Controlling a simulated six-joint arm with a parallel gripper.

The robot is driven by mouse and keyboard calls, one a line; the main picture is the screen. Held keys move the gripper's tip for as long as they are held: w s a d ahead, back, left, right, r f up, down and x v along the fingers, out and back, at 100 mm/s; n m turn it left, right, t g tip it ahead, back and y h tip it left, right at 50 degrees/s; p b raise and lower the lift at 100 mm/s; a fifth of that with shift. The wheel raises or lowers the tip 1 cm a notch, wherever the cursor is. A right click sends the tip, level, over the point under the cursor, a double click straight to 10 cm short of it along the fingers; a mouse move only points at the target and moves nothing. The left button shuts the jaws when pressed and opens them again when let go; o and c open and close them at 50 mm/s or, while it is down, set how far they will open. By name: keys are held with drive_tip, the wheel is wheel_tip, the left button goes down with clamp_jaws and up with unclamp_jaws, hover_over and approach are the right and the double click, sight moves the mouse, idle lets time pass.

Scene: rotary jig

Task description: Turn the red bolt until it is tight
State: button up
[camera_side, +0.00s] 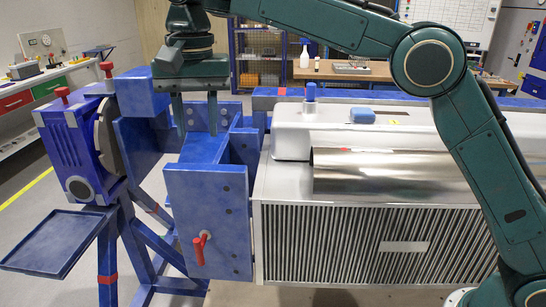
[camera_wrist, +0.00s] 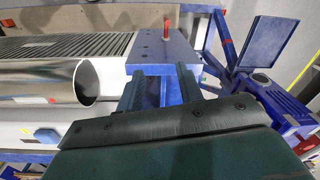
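A red bolt with a bent, handle-like shape (camera_side: 200,247) sticks out from the front of the blue plate (camera_side: 208,190). In the wrist view the red bolt (camera_wrist: 167,24) shows near the top, beyond the fingers. My gripper (camera_side: 196,125) points down over the blue jig, above and behind the plate's top edge. Its two fingers are apart, and it is away from the red bolt. In the wrist view my gripper (camera_wrist: 160,74) shows blue jig parts behind the gap; I see nothing held.
A silver finned machine with a shiny cylinder (camera_side: 390,172) stands right of the plate. A blue clamp unit with red knobs (camera_side: 80,150) and an empty blue tray (camera_side: 58,243) are at left. The space in front of the plate looks clear.

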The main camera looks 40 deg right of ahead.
drive_tip(key=shift+a+f, duration=1.45)
drive_tip(key=shift+a, duration=0.3)
hover_over(202, 266)
drive_tip(key=shift+m+g, duration=0.3)
drive_tip(key=shift+w+d+f, duration=0.1)
drive_tip(key=shift+w+f, duration=0.1)
drive_tip(key=shift+f, duration=2.8)
drive_tip(key=shift+w+d+f, duration=0.1)
drive_tip(key=shift+w+f, duration=0.05)
drive_tip(key=shift+f, duration=2.85)
wheel_tip(202, 266, down, 14)
drive_tip(key=shift+r, duration=0.15)
clamp_jaws()
